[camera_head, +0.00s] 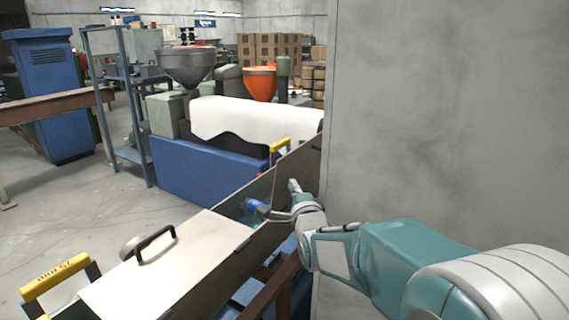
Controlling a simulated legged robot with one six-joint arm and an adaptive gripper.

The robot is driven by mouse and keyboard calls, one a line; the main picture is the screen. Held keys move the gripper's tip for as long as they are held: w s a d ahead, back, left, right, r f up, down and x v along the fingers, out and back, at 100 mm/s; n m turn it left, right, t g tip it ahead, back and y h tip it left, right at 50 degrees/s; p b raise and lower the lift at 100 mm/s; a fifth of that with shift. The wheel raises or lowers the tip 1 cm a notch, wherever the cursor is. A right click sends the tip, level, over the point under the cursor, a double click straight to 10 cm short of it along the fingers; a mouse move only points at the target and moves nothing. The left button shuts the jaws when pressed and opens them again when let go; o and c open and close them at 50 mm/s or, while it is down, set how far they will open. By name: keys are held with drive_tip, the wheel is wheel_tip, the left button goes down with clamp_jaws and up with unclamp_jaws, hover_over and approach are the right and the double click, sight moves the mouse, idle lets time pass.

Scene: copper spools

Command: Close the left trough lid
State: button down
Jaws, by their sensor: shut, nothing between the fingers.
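The trough (262,238) runs diagonally from the lower left towards the grey wall. A pale flat lid (175,285) with a black bar handle (156,243) lies over its near left part. Farther along, the trough is uncovered, and a dark grey panel (300,168) stands tilted up on its far side; I cannot tell whether this is a raised lid. My gripper (276,197) is over the uncovered part, close to that panel and apart from the black handle. It is shut and empty. Whether it touches the panel is unclear.
A grey wall (450,110) fills the right side, close to my arm. Yellow handles (55,274) stand at the near left and beyond the panel. A blue machine (205,172) with a white cylinder is behind the trough. Open floor (50,205) lies at left.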

sight(282, 160)
drive_tip(key=w, duration=0.3)
drive_tip(key=w+a, duration=0.1)
drive_tip(key=w, duration=0.2)
drive_tip(key=w+r, duration=0.1)
drive_tip(key=w, duration=0.2)
drive_tip(key=shift+w+a, duration=0.15)
drive_tip(key=shift+a, duration=0.05)
drive_tip(key=shift+d, duration=0.1)
